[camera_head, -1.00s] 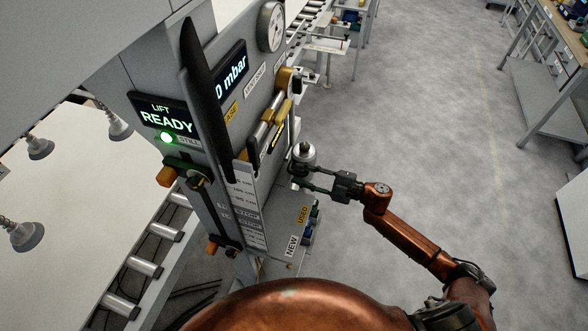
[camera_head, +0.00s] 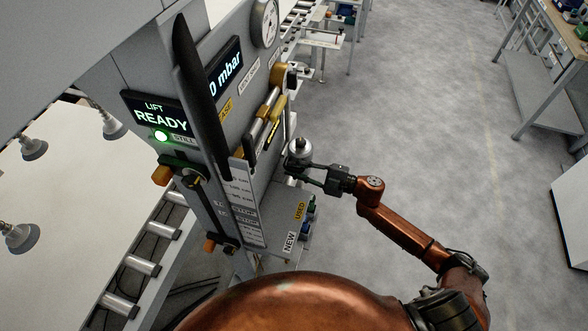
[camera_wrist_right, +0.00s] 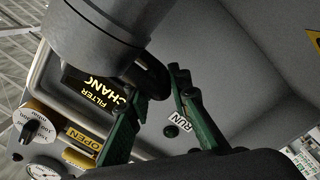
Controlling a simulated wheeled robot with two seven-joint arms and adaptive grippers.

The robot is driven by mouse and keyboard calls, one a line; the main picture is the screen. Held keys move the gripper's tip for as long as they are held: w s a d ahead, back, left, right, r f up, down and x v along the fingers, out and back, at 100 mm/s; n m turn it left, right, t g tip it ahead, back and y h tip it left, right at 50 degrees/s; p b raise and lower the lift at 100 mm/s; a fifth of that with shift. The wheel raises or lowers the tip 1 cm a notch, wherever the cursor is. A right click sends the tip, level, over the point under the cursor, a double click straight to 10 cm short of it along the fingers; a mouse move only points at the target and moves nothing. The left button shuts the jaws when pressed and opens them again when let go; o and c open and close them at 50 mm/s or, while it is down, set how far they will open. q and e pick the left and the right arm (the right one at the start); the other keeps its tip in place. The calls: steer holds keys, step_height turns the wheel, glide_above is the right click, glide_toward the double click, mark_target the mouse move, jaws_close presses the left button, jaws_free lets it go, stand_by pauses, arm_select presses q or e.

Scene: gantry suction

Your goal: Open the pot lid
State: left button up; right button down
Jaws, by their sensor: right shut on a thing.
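The pot is a small silver-grey cylinder with a dark knob on top (camera_head: 300,147), at the right side of the grey machine panel. In the right wrist view the pot is a large grey cylinder (camera_wrist_right: 95,35) at the top, with a dark rounded grip at its lower edge (camera_wrist_right: 152,78). My right gripper (camera_head: 293,168) is at the pot, and its dark green fingers (camera_wrist_right: 160,90) stand on either side of that grip, shut on it. The exact contact is partly hidden. My left gripper is not in view.
Open grey floor (camera_head: 420,110) lies to the right.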

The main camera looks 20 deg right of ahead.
steer(key=shift+s+a+f, duration=0.15)
steer(key=shift+f, duration=0.2)
steer(key=shift+r+p, duration=0.2)
steer(key=shift+p, duration=0.15)
steer(key=shift+r, duration=0.1)
steer(key=shift+r+m+p, duration=0.2)
steer(key=shift+m+p, duration=0.1)
